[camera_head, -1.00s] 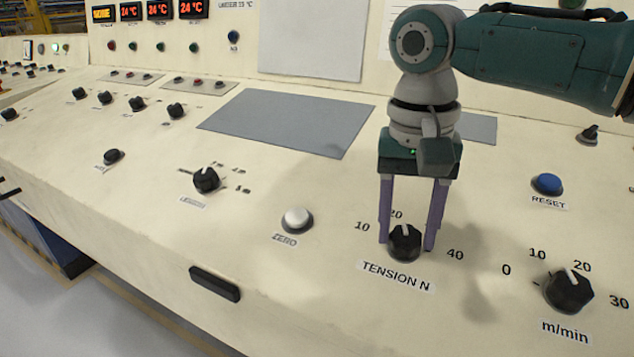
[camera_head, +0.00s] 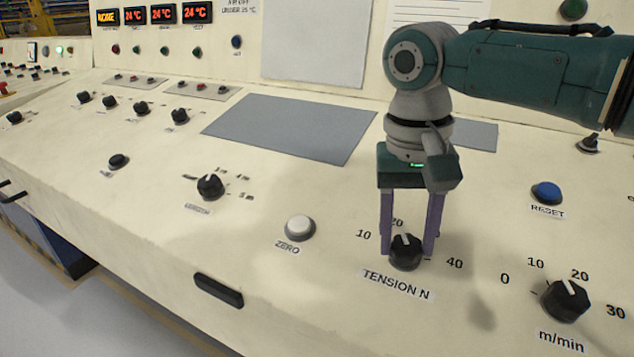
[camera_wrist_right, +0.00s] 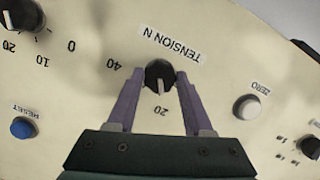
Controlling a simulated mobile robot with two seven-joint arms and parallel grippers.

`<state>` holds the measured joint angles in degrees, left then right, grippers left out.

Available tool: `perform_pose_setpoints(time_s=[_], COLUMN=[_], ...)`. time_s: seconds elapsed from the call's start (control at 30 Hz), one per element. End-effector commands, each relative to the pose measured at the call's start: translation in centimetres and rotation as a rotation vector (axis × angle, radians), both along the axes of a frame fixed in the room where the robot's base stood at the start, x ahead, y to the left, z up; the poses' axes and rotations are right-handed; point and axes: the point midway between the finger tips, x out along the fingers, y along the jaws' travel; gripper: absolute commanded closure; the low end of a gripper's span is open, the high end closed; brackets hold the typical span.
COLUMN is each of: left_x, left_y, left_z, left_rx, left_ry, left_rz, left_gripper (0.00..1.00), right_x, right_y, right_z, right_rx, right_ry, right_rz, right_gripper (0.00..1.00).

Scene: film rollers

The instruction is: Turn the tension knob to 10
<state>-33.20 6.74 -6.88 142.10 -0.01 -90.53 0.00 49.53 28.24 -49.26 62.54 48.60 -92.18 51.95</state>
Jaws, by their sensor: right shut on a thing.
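The black tension knob (camera_head: 406,252) sits on the sloping cream panel above its "TENSION N" label (camera_head: 397,285). Its white pointer line is toward the 20 mark, with 10 to the left and 40 to the right. My right gripper (camera_head: 408,250) reaches down from above, its two purple fingers on either side of the knob and shut on it. The right wrist view also shows the knob (camera_wrist_right: 160,75) between the fingertips, its pointer toward 20. The 30 mark is hidden in the head view. My left gripper is in neither view.
A white ZERO button (camera_head: 300,228) lies left of the knob. The m/min knob (camera_head: 566,300) and blue RESET button (camera_head: 547,193) are to its right. A black handle (camera_head: 218,290) is on the front edge. A grey plate (camera_head: 290,127) lies flat behind.

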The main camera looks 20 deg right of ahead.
Motion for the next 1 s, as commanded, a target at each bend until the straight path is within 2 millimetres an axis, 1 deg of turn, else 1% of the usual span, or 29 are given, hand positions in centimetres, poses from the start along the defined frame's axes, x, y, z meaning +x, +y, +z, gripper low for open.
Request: perform_pose_setpoints(time_s=[0.03,0.3,0.7,1.0], left_x=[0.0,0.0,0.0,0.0], left_y=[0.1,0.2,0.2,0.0], left_z=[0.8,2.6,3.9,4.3], left_rx=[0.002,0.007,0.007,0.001], left_ry=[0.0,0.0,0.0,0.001], left_rz=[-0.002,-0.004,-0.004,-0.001], left_gripper=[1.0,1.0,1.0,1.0], right_x=[-0.1,0.0,0.0,0.0], right_y=[0.1,0.2,0.3,0.3], right_z=[0.4,0.3,0.1,0.0], right_rx=[-0.004,-0.039,-0.085,-0.106], right_ry=[0.011,0.052,0.105,0.126], right_rz=[0.031,0.264,0.573,0.698], right_gripper=[1.0,1.0,1.0,1.0])
